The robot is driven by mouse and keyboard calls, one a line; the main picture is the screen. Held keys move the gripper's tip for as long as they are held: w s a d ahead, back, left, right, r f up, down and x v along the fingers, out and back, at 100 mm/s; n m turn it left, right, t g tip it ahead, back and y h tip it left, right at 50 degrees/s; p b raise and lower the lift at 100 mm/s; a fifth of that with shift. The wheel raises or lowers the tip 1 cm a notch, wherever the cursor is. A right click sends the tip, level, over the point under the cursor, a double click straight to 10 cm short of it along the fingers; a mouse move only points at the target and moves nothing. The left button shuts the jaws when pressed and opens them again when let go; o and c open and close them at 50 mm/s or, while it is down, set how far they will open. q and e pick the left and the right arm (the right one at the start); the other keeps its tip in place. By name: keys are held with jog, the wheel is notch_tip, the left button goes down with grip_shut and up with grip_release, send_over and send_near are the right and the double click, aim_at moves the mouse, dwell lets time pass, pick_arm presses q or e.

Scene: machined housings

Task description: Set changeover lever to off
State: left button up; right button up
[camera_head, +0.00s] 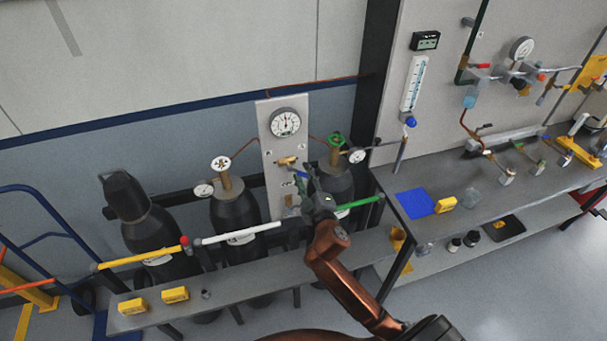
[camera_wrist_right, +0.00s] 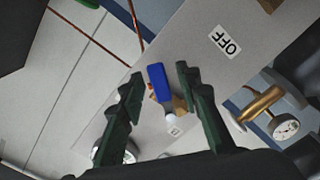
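The changeover lever has a blue handle (camera_wrist_right: 159,83), seen in the right wrist view on a grey panel (camera_wrist_right: 195,30). A brass body (camera_wrist_right: 180,104) shows partly behind it. A white "OFF" label (camera_wrist_right: 224,43) is on the panel, up and right of the handle. My right gripper (camera_wrist_right: 159,80) is open, its two dark fingers on either side of the handle with visible gaps. In the head view my right gripper (camera_head: 305,186) is in front of the panel (camera_head: 268,140), just below the brass valve (camera_head: 287,161). My left gripper is not in view.
Dark gas cylinders (camera_head: 235,212) stand either side of the panel, with a green handwheel (camera_head: 336,140) close to my right gripper. A round gauge (camera_head: 285,123) is above the valve. A low grey bench (camera_head: 240,264) runs in front. A worktable (camera_head: 470,215) is at right.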

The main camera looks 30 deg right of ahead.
jog(key=shift+w+d, duration=0.1)
jog(key=shift+w, duration=0.15)
grip_shut()
dwell(0.6)
